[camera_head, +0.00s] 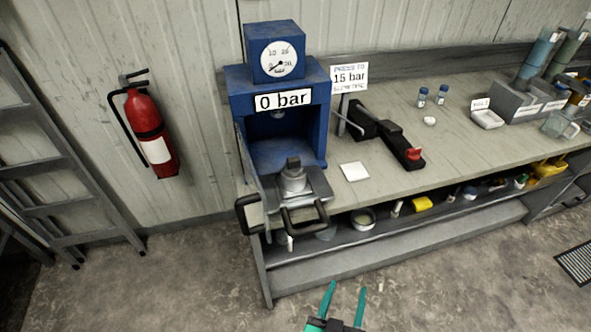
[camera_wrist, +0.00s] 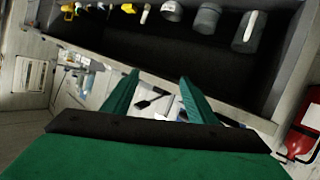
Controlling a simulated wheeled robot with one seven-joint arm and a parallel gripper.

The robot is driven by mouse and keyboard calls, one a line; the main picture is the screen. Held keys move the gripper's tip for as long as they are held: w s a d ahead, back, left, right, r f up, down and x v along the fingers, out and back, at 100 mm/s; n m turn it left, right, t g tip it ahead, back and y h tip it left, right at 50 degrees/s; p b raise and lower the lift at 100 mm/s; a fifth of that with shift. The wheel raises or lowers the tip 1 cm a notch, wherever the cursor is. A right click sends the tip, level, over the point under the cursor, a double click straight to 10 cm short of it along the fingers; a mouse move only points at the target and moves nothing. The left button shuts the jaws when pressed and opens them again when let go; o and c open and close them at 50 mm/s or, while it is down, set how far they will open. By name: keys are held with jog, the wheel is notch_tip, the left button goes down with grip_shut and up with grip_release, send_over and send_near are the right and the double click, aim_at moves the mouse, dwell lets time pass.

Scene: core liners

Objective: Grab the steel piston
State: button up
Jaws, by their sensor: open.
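A grey metal cylinder (camera_head: 293,180) with a dark block (camera_head: 293,162) on top stands upright on the pulled-out tray (camera_head: 317,187) of the blue press (camera_head: 240,92). This looks like the steel piston in its die, but I cannot tell where one part ends and the other begins. My gripper (camera_head: 348,288), with teal fingers, is open and empty. It is low at the bottom edge of the head view, well in front of the bench and apart from the press. In the wrist view the open fingers (camera_wrist: 160,80) also show with nothing held; the piston cannot be made out there.
The press sign reads 0 bar; a sign beside it (camera_head: 349,77) reads 15 bar. A black handle holds the press's open guard (camera_head: 249,214). A lever pump (camera_head: 385,135) and white pad (camera_head: 354,172) lie right. The shelf below holds several containers. A fire extinguisher (camera_head: 150,130) hangs left. The floor in front is clear.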

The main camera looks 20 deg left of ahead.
jog(key=w+a+r+m+y, duration=0.1)
jog(key=w+a+r+y, duration=0.15)
jog(key=w+r, duration=1.55)
jog(key=n+g+y, duration=0.4)
jog(key=n+y, duration=0.1)
jog(key=n, duration=0.1)
send_near(294, 165)
jog(key=w, duration=0.3)
jog(key=w+a+f, duration=0.1)
jog(key=shift+w+a+f+g, duration=0.25)
jog(key=shift+a+f+g, duration=0.05)
jog(key=x, duration=0.5)
jog(key=shift+s+a+f, duration=0.2)
jog(key=shift+s+a, duration=0.1)
jog(key=shift+w+a+f, duration=0.3)
jog(key=shift+w+a, duration=0.05)
jog(key=shift+w, duration=0.2)
jog(key=shift+c, duration=0.4)
